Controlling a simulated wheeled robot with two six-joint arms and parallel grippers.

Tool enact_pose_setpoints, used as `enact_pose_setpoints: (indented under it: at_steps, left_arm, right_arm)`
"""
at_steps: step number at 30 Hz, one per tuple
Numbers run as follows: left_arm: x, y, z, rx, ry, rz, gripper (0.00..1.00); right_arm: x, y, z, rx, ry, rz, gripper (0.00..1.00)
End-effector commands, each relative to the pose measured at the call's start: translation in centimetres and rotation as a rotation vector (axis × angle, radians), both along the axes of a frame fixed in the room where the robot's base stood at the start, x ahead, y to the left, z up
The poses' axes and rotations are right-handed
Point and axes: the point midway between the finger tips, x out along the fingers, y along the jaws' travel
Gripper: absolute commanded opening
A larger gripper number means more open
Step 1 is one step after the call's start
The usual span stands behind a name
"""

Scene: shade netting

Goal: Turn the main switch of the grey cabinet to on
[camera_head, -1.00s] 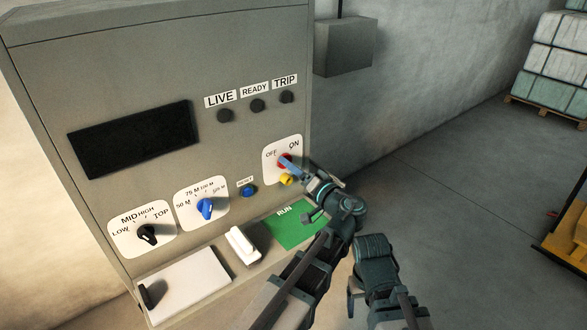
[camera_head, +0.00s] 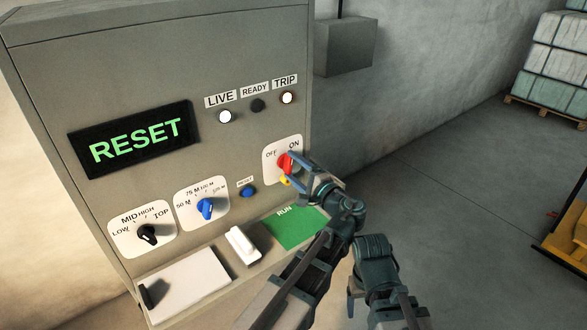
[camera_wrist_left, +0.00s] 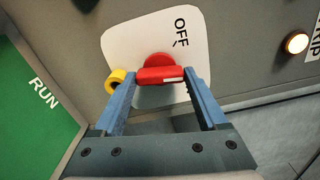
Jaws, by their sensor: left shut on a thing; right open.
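The grey cabinet (camera_head: 170,60) fills the left of the head view. Its main switch is a red knob (camera_head: 284,163) on a white plate marked OFF and ON. It shows close up in the left wrist view (camera_wrist_left: 160,74), with a yellow part (camera_wrist_left: 118,80) beside it. My left gripper (camera_head: 291,168) is shut on the red knob, with its blue fingers on either side of it. The knob's white mark lies toward the right finger in the wrist view; the ON label is out of that view. My right gripper (camera_head: 358,300) is open and empty, below and apart from the cabinet.
The display (camera_head: 135,140) reads RESET. The LIVE lamp (camera_head: 225,117) and TRIP lamp (camera_head: 288,98) are lit; the READY lamp (camera_head: 257,105) is dark. A blue reset button (camera_head: 248,191) and a green RUN panel (camera_head: 294,228) are near the left gripper.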

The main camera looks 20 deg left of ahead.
Motion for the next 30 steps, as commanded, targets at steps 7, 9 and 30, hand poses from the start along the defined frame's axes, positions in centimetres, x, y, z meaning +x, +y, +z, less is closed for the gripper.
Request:
enact_pose_setpoints:
  at_steps: [7, 9, 30]
  left_arm:
    - [-0.03, -0.05, -0.09, 0.139, 0.181, -0.001, 0.19]
    - [-0.03, -0.05, -0.09, 0.175, 0.228, -0.001, 0.19]
    - [-0.06, -0.05, -0.14, 0.373, 0.485, -0.001, 0.19]
  right_arm:
    - [0.0, 0.0, -0.03, 0.0, 0.0, 0.0, 0.76]
    - [0.0, 0.0, -0.03, 0.0, 0.0, 0.0, 0.76]
    - [0.0, 0.0, -0.05, 0.0, 0.0, 0.0, 0.76]
